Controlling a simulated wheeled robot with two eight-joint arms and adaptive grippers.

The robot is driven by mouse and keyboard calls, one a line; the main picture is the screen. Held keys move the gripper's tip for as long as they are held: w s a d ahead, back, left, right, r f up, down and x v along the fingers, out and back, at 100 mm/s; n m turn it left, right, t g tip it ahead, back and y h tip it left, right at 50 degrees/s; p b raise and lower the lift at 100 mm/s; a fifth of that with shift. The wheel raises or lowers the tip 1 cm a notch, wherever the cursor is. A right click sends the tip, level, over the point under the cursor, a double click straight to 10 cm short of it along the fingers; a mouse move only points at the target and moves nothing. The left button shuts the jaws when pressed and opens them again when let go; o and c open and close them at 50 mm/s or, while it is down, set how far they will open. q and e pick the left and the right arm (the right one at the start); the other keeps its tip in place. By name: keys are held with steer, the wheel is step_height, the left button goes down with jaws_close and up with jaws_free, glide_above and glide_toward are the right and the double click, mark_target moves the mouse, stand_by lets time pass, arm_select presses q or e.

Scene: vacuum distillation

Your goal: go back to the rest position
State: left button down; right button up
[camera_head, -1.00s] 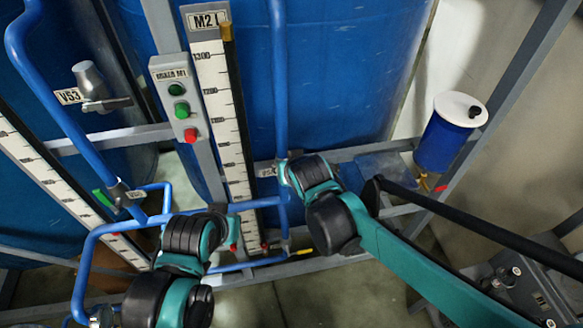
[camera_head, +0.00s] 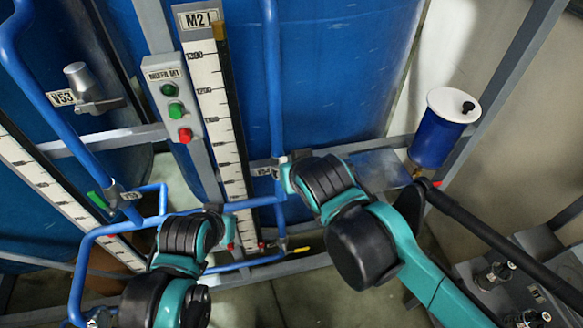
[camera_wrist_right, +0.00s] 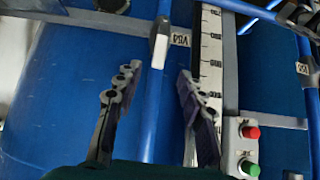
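My right gripper (camera_wrist_right: 158,74) is open in the right wrist view, with its two dark fingers apart. A vertical blue pipe (camera_wrist_right: 147,125) shows between them, with a pale valve handle (camera_wrist_right: 159,50) just beyond the fingertips. I see nothing held. In the head view my right arm's links reach up from the lower right to beside a vertical blue pipe (camera_head: 273,80), and hide its gripper. My left arm's links stand at the lower left, in front of low blue piping. The left gripper's fingers do not show.
A control box (camera_head: 168,98) with green and red buttons stands left of the M21 scale (camera_head: 215,105). Valve V53 (camera_head: 92,90) is at the upper left. A blue canister with a white lid (camera_head: 438,140) hangs at the right. Large blue tanks (camera_head: 330,65) stand behind the grey frame.

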steer(key=s+d+f+m+h+b, duration=0.1)
steer(key=s+d+f+b, duration=0.1)
steer(key=d+f+b, duration=0.3)
steer(key=s+d+f+m+g+h+b, duration=0.1)
steer(key=s+d+f+b, duration=0.2)
steer(key=d+f+b, duration=0.3)
steer(key=s+d+f+m+h+b, duration=0.1)
steer(key=s+d+f+b, duration=0.2)
steer(key=d+f+b, duration=0.3)
steer(key=d+f, duration=0.4)
steer(key=f, duration=0.6)
steer(key=shift+s+d+f, duration=0.2)
steer(key=shift+s+d, duration=0.05)
steer(key=shift+d, duration=0.05)
